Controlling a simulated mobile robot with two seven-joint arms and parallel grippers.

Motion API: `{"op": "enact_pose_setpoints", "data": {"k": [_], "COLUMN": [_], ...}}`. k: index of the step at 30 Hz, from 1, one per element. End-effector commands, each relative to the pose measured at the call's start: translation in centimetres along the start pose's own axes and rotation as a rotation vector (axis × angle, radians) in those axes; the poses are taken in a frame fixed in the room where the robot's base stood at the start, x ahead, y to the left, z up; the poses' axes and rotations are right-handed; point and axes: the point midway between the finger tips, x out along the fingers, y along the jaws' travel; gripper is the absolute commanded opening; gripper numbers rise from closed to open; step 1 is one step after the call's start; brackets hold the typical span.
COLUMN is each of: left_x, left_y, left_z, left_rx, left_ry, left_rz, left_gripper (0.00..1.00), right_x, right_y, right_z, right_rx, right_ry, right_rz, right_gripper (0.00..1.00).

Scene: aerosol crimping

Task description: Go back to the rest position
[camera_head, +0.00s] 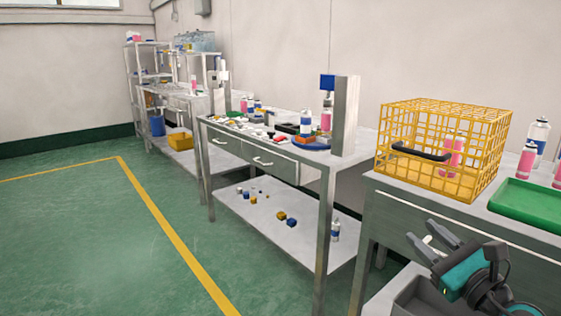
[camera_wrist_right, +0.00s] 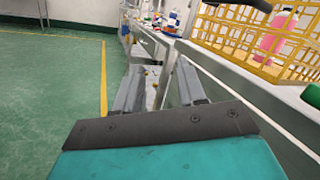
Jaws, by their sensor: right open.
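My right gripper (camera_head: 431,243) is at the lower right of the head view, in front of the right-hand bench and below its top. Its two fingers are apart with nothing between them. The right wrist view shows the same gripper (camera_wrist_right: 160,85) with both grey fingers spread and the jaw gap empty, the floor and a far bench showing beyond. My left gripper is not in view.
A yellow wire cage (camera_head: 440,150) with pink cans stands on the right bench beside a green tray (camera_head: 530,205). A middle bench (camera_head: 270,155) holds a press-like stand (camera_head: 345,115) and small parts. Green floor (camera_head: 80,240) is open at the left.

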Motion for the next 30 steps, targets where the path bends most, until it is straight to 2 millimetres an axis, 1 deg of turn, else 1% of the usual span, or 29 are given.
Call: {"op": "enact_pose_setpoints", "data": {"k": [1,2,3,5,6,8,9,11,12,14,15,17,18,20,21,23,24,25,26,30], "left_x": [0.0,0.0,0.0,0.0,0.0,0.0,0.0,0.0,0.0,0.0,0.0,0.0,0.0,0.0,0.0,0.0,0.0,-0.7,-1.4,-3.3], "left_y": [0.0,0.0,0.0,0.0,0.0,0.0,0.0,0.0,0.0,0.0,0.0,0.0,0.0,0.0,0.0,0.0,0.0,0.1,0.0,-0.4], "left_z": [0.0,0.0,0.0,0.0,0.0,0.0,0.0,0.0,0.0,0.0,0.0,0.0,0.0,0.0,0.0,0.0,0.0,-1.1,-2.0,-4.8], "left_rx": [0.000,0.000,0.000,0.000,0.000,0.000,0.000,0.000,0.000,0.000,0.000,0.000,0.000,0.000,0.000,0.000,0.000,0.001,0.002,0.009], "left_ry": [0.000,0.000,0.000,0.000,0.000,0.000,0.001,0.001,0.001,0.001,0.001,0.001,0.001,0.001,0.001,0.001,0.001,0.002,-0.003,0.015], "left_rz": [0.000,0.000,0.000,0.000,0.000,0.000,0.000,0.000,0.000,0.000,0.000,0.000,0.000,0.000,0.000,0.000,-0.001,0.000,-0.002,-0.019], "left_gripper": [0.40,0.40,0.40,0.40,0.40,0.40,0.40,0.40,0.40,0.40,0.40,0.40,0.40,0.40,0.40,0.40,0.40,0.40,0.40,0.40], "right_x": [-0.8,-1.3,-2.0,-3.1,-3.9,-5.2,-6.1,-7.5,-8.6,-10.2,-11.3,-12.9,-13.9,-15.3,-16.2,-17.5,-18.4,-18.3,-18.1,-18.1], "right_y": [1.8,2.6,3.7,5.3,6.4,8.0,9.2,11.1,12.5,14.7,16.2,18.5,20.0,22.3,23.8,25.9,27.4,27.1,26.2,24.7], "right_z": [-1.1,-1.6,-2.3,-3.6,-4.5,-5.9,-6.8,-8.3,-9.1,-10.3,-11.0,-11.8,-12.1,-12.4,-12.5,-12.3,-12.1,-11.1,-10.1,-8.0], "right_rx": [0.239,0.382,0.571,0.852,1.038,1.314,1.496,1.766,1.943,2.200,2.364,2.590,2.732,2.926,-2.879,-2.654,-2.507,-2.471,-2.495,-2.512], "right_ry": [0.008,0.013,0.021,0.038,0.050,0.070,0.083,0.104,0.117,0.135,0.143,0.153,0.157,0.159,-0.148,-0.123,-0.107,-0.098,-0.096,-0.082], "right_rz": [-0.022,-0.039,-0.065,-0.114,-0.151,-0.218,-0.269,-0.357,-0.422,-0.533,-0.612,-0.737,-0.825,-0.964,1.003,1.003,1.003,1.001,1.002,1.015], "right_gripper": [0.40,0.40,0.40,0.40,0.40,0.40,0.40,0.40,0.40,0.40,0.40,0.40,0.40,0.40,0.40,0.40,0.40,0.40,0.40,0.40]}}
